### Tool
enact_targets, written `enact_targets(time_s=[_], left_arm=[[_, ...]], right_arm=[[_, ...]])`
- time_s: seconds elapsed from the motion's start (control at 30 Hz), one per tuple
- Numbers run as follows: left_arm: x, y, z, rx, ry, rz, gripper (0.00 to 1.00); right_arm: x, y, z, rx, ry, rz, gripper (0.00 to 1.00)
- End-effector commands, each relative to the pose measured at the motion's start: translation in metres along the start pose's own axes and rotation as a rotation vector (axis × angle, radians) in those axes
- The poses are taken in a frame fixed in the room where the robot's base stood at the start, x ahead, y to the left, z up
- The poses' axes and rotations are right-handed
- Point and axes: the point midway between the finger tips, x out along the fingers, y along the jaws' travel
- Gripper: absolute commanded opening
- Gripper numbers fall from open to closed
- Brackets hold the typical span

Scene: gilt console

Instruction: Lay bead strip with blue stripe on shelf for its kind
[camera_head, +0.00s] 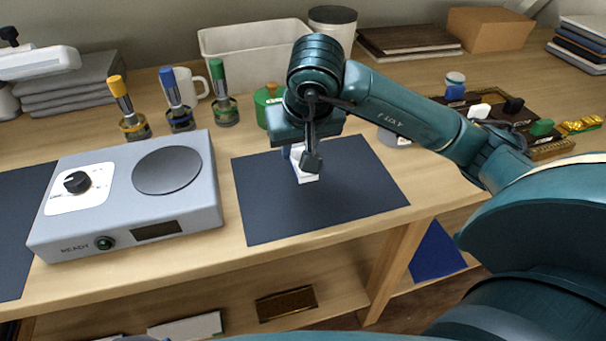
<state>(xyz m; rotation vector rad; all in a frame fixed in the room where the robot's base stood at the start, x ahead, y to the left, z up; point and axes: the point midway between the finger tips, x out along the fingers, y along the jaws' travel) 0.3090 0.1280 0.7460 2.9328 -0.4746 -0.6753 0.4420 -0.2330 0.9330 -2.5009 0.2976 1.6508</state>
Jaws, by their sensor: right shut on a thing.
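My right gripper (304,154) points down over the dark mat (355,185) in the middle of the table and is shut on a small white piece (308,177). The gripper hides most of this piece, so I cannot make out a blue stripe or confirm that it is the bead strip. I cannot tell whether it touches the mat. Below the tabletop is a wooden lower shelf (345,290). On it lie a brown tray or plate (286,304) and a white one (186,327). A blue sheet (436,254) shows further right, beyond a table leg. My left gripper is not in view.
A grey device (125,195) with a knob and round plate stands left of the mat. Behind it are yellow, blue and green-topped bottles (222,95) and a mug (188,85). A white bin (250,45) stands at the back. A dark rack (495,112) with small items is at right.

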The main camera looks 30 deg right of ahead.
Motion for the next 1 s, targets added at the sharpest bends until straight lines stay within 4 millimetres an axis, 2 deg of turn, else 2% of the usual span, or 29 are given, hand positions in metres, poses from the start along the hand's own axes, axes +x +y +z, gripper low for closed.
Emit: enact_targets(time_s=[0.4,0.7,0.87,0.9,1.0], left_arm=[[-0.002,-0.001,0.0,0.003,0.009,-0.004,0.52],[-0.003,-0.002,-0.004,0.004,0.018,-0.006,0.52],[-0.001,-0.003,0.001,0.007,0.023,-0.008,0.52],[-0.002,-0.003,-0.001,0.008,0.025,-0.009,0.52],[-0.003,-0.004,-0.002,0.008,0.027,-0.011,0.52]], right_arm=[[0.048,-0.001,0.022,-0.002,-0.003,-0.001,0.03],[0.053,-0.001,0.023,-0.002,0.002,-0.002,0.03],[0.058,0.0,0.024,-0.002,0.003,-0.001,0.03],[0.056,0.0,0.024,-0.002,0.002,-0.001,0.33],[0.056,0.0,0.024,-0.002,0.002,-0.001,0.41]])
